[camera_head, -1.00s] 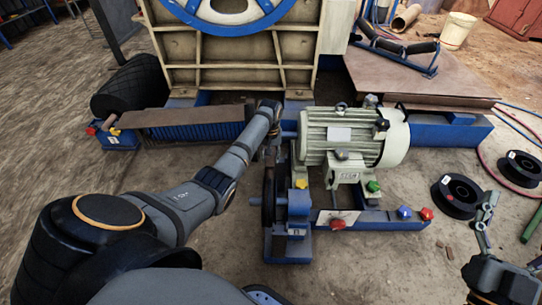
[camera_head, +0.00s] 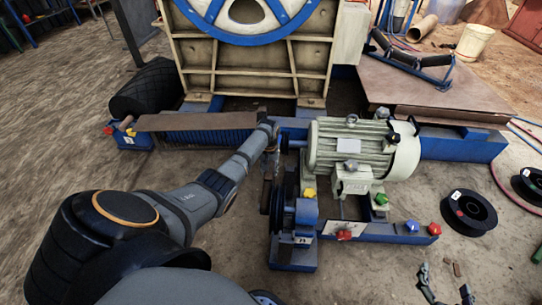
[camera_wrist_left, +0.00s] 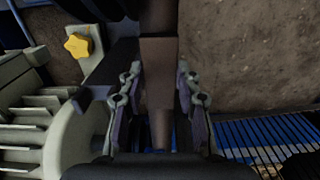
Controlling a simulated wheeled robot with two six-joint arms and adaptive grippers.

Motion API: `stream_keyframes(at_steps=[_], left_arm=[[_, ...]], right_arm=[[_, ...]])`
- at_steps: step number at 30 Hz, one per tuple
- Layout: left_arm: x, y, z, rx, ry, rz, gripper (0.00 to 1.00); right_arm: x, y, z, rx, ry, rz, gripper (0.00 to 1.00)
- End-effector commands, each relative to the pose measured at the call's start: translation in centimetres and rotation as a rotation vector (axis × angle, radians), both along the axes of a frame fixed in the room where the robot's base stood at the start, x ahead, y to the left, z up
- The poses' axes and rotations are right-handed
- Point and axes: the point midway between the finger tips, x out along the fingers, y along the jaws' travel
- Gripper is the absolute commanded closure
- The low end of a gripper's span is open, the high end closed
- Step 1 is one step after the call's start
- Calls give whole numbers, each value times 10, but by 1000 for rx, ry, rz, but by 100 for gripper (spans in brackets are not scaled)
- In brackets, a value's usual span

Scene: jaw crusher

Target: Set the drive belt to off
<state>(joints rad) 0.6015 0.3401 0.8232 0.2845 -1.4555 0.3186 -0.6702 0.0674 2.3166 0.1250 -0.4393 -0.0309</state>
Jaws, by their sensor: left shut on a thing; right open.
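The green-grey motor (camera_head: 350,150) sits on a blue frame, with a dark belt wheel (camera_head: 277,208) at its left. My left gripper (camera_head: 269,160) is above this wheel, just left of the motor. In the left wrist view, the left gripper (camera_wrist_left: 158,85) is shut with its fingers on both sides of a brown upright bar (camera_wrist_left: 157,60). The bar's far end is dark and hard to make out. My right gripper (camera_head: 446,292) is open and empty, low at the right of the head view, apart from the frame.
Yellow (camera_head: 309,193), green (camera_head: 381,199), blue (camera_head: 412,225) and red (camera_head: 434,229) knobs stand on the blue frame (camera_head: 375,236). A crusher body with a large wheel (camera_head: 250,20) stands behind. A black reel (camera_head: 468,212) lies on the floor at right.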

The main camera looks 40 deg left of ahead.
Motion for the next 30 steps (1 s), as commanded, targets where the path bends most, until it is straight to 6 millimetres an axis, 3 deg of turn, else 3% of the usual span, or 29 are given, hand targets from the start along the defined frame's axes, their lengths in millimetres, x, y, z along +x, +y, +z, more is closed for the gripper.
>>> stream_keyframes(at_steps=[6,7,11,22,26,30], left_arm=[[-2,4,-2,9,3,2,100],[-2,4,-2,9,3,2,63],[-2,4,-2,8,4,2,45],[-1,3,3,5,1,1,43],[0,3,25,6,-2,-1,43],[-1,3,61,8,-1,0,43]], right_arm=[[0,0,0,0,-2,0,20],[0,0,0,0,-2,0,20],[0,0,0,0,-2,0,20],[1,0,1,1,-5,-1,20],[1,0,1,1,-5,-1,20],[1,0,1,1,-4,-1,20]])
